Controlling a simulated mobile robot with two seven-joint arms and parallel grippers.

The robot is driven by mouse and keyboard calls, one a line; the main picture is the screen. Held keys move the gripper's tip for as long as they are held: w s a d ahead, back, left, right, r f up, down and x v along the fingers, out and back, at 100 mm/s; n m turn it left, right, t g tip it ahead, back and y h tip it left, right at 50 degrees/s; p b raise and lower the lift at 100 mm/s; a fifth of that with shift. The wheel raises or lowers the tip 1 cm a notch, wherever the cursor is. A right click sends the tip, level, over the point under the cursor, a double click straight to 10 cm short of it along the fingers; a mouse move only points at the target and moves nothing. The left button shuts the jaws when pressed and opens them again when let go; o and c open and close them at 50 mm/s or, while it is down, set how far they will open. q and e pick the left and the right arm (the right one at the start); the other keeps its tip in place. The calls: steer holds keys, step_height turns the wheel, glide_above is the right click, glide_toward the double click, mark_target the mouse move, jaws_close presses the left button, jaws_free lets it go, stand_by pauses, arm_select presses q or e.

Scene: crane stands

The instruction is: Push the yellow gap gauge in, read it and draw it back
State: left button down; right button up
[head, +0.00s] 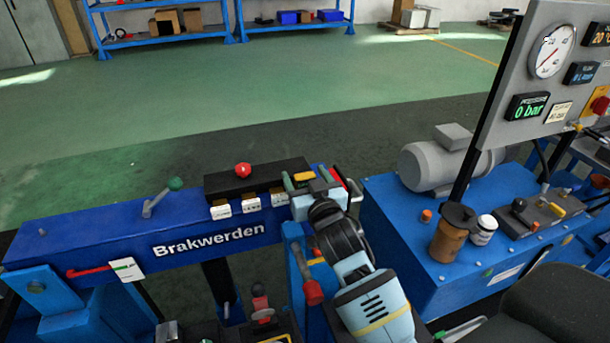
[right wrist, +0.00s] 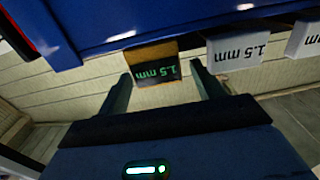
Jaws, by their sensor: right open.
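The yellow gap gauge (head: 304,176) shows at the right end of a black block on the blue beam, between my right gripper's fingers. My right gripper (head: 305,181) is open. In the right wrist view its fingers (right wrist: 161,72) stand on either side of the gauge's face, with gaps visible. How deep the gauge sits is hard to tell. My left gripper is not in view.
The black block (head: 228,187) carries a red knob (head: 243,170) and white-tagged gauges (head: 251,204) beside the yellow one. A lever with a green knob (head: 175,184) stands on the "Brakwerden" beam (head: 100,238). A blue bench with a grey motor (head: 437,168) and a 0 bar display (head: 527,107) is right.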

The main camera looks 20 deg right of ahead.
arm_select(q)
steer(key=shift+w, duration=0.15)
arm_select(e)
steer(key=shift+w, duration=0.45)
